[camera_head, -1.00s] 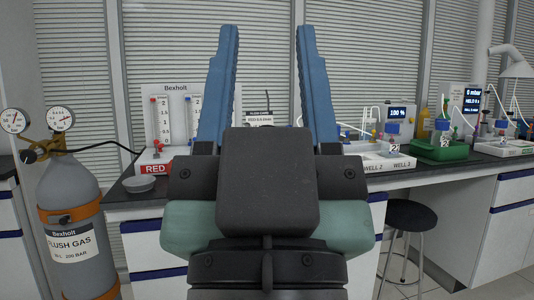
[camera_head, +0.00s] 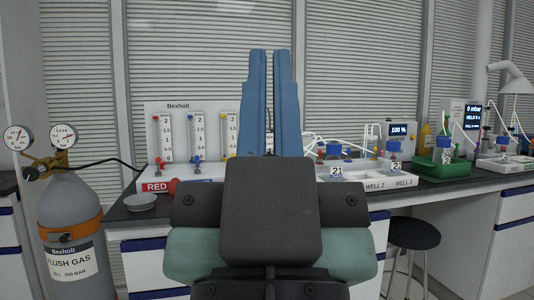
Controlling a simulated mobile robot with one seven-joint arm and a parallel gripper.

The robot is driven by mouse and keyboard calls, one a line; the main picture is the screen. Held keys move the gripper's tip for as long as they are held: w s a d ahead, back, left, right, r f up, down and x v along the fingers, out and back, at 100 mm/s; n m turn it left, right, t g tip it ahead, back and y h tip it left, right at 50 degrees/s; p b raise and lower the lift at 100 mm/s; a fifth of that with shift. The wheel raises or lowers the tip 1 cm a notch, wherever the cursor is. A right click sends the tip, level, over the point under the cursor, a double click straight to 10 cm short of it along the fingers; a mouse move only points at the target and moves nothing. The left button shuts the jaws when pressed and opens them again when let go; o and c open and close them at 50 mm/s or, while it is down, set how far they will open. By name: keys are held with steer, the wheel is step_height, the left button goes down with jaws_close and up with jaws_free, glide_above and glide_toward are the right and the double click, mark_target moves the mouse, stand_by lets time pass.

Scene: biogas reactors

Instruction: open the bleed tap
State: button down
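I cannot pick out the bleed tap for sure. A grey flush gas cylinder (camera_head: 72,220) with an orange band stands at the left. Its brass valve (camera_head: 50,160) carries two round gauges (camera_head: 63,136). A flowmeter panel (camera_head: 190,107) with red, blue and yellow knobs stands on the bench; a red part (camera_head: 173,186) sits beside its RED label. My gripper (camera_head: 270,52) is in the middle, its blue fingers pointing up, nearly together with only a thin gap and nothing seen between them. It appears clear of the cylinder and hides part of the bench.
A small grey dish (camera_head: 140,202) lies on the dark bench top (camera_head: 118,214) near its left end. White trays with blue-capped bottles (camera_head: 336,158) and a green tray (camera_head: 440,168) stand to the right. A black stool (camera_head: 412,234) stands under the bench.

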step_height(320, 180, up, 36)
steer(key=p, duration=3.4)
steer(key=shift+f+p, duration=0.15)
steer(key=shift+p, duration=0.2)
steer(key=shift+w, duration=0.1)
